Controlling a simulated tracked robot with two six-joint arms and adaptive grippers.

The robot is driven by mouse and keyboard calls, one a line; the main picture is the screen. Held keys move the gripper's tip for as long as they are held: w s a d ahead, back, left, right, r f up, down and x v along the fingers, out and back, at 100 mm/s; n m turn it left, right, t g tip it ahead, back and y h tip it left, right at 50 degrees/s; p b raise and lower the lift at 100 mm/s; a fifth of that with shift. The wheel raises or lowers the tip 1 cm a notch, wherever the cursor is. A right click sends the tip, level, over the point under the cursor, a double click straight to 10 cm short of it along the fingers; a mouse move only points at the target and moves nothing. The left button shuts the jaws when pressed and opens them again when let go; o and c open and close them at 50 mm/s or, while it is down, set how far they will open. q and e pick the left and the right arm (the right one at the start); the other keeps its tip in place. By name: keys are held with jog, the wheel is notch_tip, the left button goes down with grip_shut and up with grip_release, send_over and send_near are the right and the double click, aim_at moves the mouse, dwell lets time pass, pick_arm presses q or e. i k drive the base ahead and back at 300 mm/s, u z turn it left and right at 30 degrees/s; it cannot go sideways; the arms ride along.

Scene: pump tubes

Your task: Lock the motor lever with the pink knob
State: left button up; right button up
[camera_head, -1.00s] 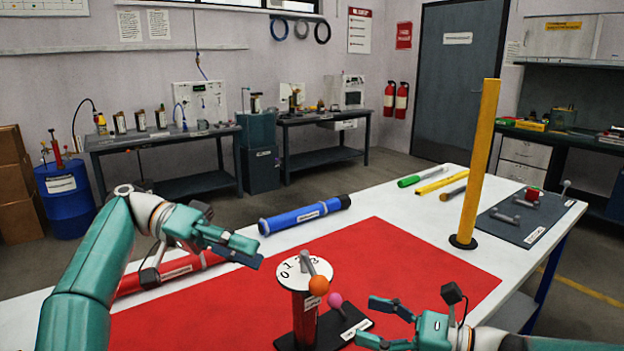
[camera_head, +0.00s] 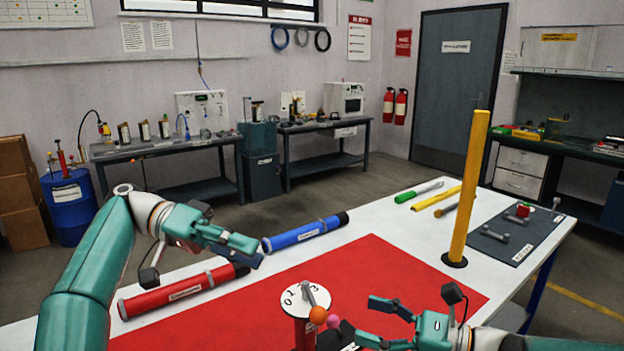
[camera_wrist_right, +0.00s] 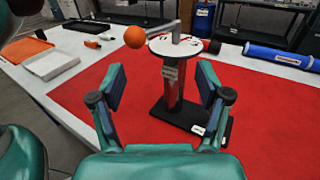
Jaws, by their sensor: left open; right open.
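The motor stand has a round white numbered dial (camera_head: 303,298) on a red post, with a grey lever ending in an orange ball (camera_head: 318,315). The pink knob (camera_head: 333,321) is just right of the orange ball, low in the head view. My right gripper (camera_head: 374,322) is open and empty, to the right of the pink knob. In the right wrist view its fingers (camera_wrist_right: 158,92) spread before the stand's post (camera_wrist_right: 173,80), and the orange ball (camera_wrist_right: 134,37) is up left; I cannot make out the pink knob there. My left gripper (camera_head: 245,249) is open, left of the dial.
A red mat (camera_head: 400,270) covers the middle of the white table. A red tube (camera_head: 180,291) and a blue tube (camera_head: 305,232) lie at its left and far edges. A tall yellow post (camera_head: 468,190) stands at the right. A dark plate with small parts (camera_head: 520,232) lies beyond.

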aim_at(333, 322)
jog(key=k, duration=1.4)
